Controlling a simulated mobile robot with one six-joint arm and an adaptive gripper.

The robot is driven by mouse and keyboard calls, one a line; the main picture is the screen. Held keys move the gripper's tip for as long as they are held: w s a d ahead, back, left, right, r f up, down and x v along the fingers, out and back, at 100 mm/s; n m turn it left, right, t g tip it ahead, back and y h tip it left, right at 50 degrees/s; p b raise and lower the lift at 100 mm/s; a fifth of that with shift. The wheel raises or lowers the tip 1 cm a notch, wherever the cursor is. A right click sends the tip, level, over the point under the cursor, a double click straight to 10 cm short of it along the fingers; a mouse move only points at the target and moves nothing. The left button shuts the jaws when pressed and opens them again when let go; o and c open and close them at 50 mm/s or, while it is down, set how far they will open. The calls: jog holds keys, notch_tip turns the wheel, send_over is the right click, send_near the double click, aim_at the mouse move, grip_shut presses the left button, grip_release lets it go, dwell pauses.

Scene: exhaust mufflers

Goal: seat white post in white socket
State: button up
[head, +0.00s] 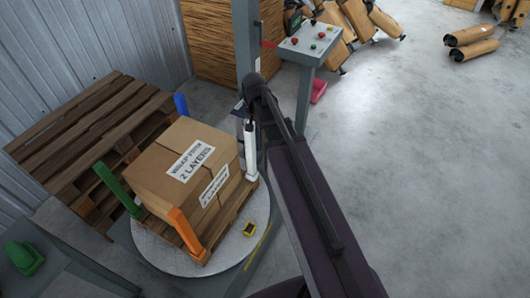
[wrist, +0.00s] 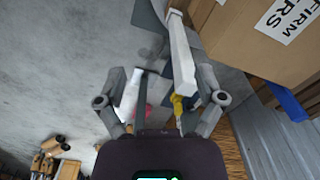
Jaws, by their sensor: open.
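The white post (head: 250,146) stands roughly upright at the right corner of the stacked cartons. Its foot is at a small white socket (head: 251,178) on the pallet corner; I cannot tell how deep it sits. My gripper (head: 246,108) is at the post's upper end, partly hidden by my own arm. In the wrist view, my gripper (wrist: 163,103) has its fingers spread apart. The white post (wrist: 182,52) shows between them, close to the right finger and away from the left one. I cannot tell whether that finger touches it.
Cartons (head: 190,165) sit on a pallet on a round turntable (head: 168,258), with a green post (head: 118,188), an orange post (head: 185,232) and a blue post (head: 181,105) at other corners. A grey column (head: 246,40) and control stand (head: 308,42) are behind. Open floor lies right.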

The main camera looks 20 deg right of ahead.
jog(key=s+n, duration=0.4)
jog(key=s, duration=0.8)
jog(key=shift+s, duration=0.2)
jog(key=shift+f, duration=0.1)
notch_tip(320, 180, down, 2)
jog(key=shift+b, duration=1.1)
